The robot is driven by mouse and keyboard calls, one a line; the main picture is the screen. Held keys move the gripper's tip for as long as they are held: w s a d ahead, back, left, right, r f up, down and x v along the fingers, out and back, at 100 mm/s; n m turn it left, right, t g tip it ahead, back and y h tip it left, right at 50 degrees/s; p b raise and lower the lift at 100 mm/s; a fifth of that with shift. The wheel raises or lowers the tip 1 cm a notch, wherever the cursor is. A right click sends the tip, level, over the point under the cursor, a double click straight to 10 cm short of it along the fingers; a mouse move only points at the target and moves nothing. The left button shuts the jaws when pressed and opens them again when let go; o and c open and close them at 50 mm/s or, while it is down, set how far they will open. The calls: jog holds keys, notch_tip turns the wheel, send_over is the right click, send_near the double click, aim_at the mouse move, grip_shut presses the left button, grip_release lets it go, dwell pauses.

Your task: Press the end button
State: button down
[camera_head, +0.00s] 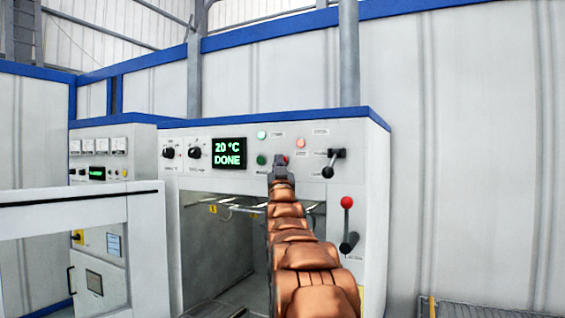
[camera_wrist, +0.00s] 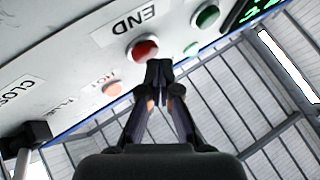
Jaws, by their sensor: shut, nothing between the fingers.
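The red end button (camera_wrist: 143,48) sits on the white panel in the wrist view, beside a label reading "END". In the head view the red button (camera_head: 284,160) shows just at the edge of my gripper, which partly covers it. My gripper (camera_wrist: 159,66) is shut and empty, with its fingertips close to the red button. I cannot tell if the tips touch it. In the head view my gripper (camera_head: 280,161) is in front of the panel, at the end of my copper-coloured arm.
A green button (camera_head: 261,160) is left of the red one. A display (camera_head: 229,153) reads "20 °C DONE". A black lever handle (camera_head: 334,162) sticks out to the right, and a red-knobbed lever (camera_head: 347,203) stands lower right. The cabinet opening (camera_head: 225,245) lies below.

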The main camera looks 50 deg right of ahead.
jog(key=shift+w+d, duration=0.15)
jog(key=shift+d, duration=0.3)
dwell(0.7)
jog(key=shift+a+f+b, duration=0.1)
jog(key=shift+a+b, duration=0.05)
jog(key=shift+b, duration=0.15)
jog(key=shift+s+a+b, duration=0.25)
jog(key=shift+a+b, duration=0.3)
jog(key=shift+a, duration=0.15)
jog(key=shift+a, duration=0.1)
jog(key=a, duration=0.1)
jog(key=s+a+b, duration=0.1)
jog(key=a, duration=0.1)
jog(key=a+b, duration=0.1)
jog(key=shift+s+a, duration=0.25)
jog(key=shift+a, duration=0.05)
dwell(0.5)
